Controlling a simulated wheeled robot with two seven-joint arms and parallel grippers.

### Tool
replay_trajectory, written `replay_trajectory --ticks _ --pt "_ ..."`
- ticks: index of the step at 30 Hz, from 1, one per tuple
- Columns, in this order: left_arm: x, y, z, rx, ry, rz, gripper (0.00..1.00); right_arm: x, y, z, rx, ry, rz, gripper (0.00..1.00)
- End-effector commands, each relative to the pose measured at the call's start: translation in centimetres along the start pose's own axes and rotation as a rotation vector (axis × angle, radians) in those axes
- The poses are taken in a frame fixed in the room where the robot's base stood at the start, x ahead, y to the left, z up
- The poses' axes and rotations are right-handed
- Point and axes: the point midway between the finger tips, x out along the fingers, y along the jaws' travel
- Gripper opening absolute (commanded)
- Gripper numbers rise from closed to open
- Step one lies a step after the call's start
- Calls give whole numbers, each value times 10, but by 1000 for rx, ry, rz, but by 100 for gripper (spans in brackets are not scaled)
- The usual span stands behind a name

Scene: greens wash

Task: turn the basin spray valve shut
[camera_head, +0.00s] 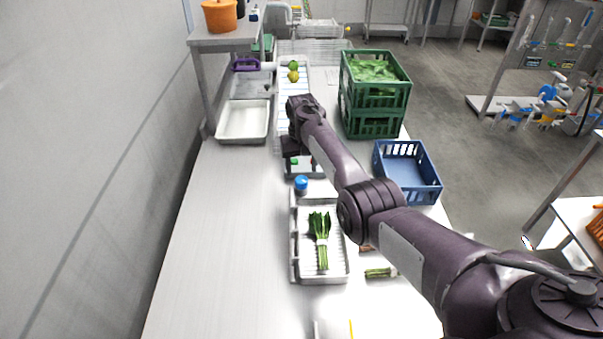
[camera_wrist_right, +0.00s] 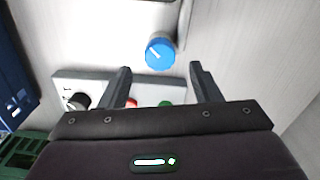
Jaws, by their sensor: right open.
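The spray valve appears as a round blue knob (camera_head: 301,184) at the far end of the tray of greens. In the right wrist view the blue knob (camera_wrist_right: 161,52) carries a white pointer line and lies ahead of the gap between my fingertips, apparently not gripped. My right gripper (camera_wrist_right: 160,68) is open and empty. In the head view my right gripper (camera_head: 291,148) is over the counter, just beyond the knob, its fingers mostly hidden. My left gripper is not in view.
A control box (camera_wrist_right: 92,82) with a black knob and red and green buttons sits below my right fingers. A tray (camera_head: 294,240) holds green stalks. A blue crate (camera_head: 425,190) and stacked green crates (camera_head: 375,125) stand to the right. The counter's left side (camera_head: 215,230) is clear.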

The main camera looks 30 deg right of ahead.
Motion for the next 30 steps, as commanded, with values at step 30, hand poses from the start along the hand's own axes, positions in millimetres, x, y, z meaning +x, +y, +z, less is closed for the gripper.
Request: replay_trajectory --ticks 30 --pt "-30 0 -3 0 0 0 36 -65 0 0 0 -1 0 57"
